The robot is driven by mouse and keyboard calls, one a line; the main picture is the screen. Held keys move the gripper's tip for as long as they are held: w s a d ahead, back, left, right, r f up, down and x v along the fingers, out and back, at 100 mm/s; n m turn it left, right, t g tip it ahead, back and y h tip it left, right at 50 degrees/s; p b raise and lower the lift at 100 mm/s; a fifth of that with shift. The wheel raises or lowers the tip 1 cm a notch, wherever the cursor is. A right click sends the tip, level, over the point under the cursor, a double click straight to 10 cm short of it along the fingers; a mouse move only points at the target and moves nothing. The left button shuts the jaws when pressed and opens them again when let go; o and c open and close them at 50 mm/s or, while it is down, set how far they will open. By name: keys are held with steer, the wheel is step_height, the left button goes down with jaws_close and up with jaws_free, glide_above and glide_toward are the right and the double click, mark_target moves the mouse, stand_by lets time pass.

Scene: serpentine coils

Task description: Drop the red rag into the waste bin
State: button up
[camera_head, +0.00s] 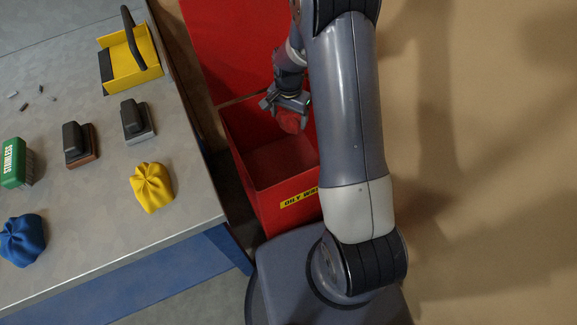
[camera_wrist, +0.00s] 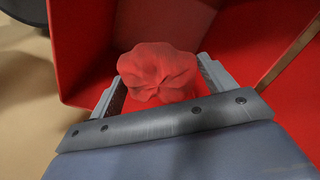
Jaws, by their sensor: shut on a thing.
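The red rag (camera_head: 291,121) is a small bunched cloth, held between the fingers of my gripper (camera_head: 286,103). The wrist view shows the rag (camera_wrist: 158,73) pinched between both fingers of my gripper (camera_wrist: 160,88). The waste bin (camera_head: 262,200) is a red open box with a yellow label and a raised red lid at the back. My gripper and the rag are over the bin's opening, near its back side. The bin's red walls (camera_wrist: 75,45) surround the rag in the wrist view. Part of the bin is hidden behind my arm.
A grey-topped workbench (camera_head: 90,215) stands left of the bin. On it are a yellow rag (camera_head: 152,187), a blue rag (camera_head: 21,240), several brushes and a yellow dustpan-like tool (camera_head: 130,68). Tan floor (camera_head: 500,150) to the right is clear.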

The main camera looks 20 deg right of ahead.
step_height(320, 180, down, 4)
steer(key=shift+f+b, duration=0.25)
steer(key=shift+b, duration=0.95)
steer(key=o, duration=1.1)
steer(key=shift+c, duration=0.2)
step_height(320, 180, up, 11)
steer(key=shift+f+p, duration=0.1)
steer(key=shift+p, duration=0.45)
steer(key=shift+f, duration=0.1)
